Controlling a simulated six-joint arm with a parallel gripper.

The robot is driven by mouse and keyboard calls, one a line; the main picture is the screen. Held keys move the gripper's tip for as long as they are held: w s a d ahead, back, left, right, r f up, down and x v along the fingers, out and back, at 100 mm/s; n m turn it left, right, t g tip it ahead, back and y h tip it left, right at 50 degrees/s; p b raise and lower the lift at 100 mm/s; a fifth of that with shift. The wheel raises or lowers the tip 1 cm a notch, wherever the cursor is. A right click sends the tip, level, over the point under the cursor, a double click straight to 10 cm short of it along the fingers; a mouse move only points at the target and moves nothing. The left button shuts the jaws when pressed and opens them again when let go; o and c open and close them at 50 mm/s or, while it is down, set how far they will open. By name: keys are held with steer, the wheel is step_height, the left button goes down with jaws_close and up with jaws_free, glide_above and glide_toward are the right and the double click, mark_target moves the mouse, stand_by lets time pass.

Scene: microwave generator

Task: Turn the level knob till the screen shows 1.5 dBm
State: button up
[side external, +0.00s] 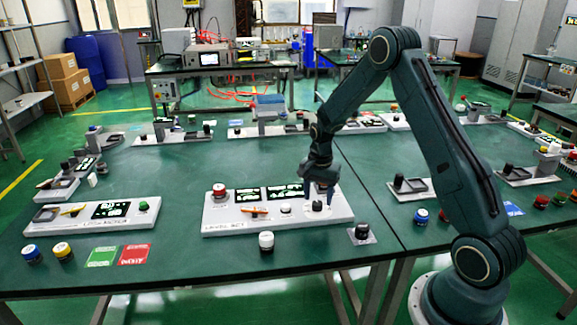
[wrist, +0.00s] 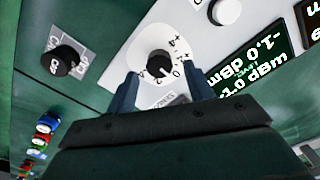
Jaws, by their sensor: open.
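The level knob (wrist: 160,65) is a black round knob with a pale pointer mark, on a white dial plate with printed numbers including 0 and +4. In the side view the knob (side external: 317,206) sits at the right part of a white panel (side external: 225,224). My gripper (side external: 319,190) points down over it. In the wrist view my gripper (wrist: 160,82) is open, one finger on either side of the knob's lower edge, with gaps visible. The screen (wrist: 250,62), partly cut off, appears to read -1.0 dBm, tilted.
A black knob on a small separate plate (wrist: 62,60) stands beside the panel. A white round button (wrist: 225,12) is on the panel near the dial. In the side view a red button (side external: 219,190) and a white-capped item (side external: 266,241) are nearby. Other panels line the green table.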

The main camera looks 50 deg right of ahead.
steer(key=shift+f, duration=1.05)
steer(key=c, duration=1)
steer(key=shift+n, duration=0.6)
steer(key=n, duration=0.4)
steer(key=shift+w, duration=0.1)
steer(key=n, duration=0.6)
steer(key=shift+n, duration=0.4)
steer(key=shift+w, duration=0.1)
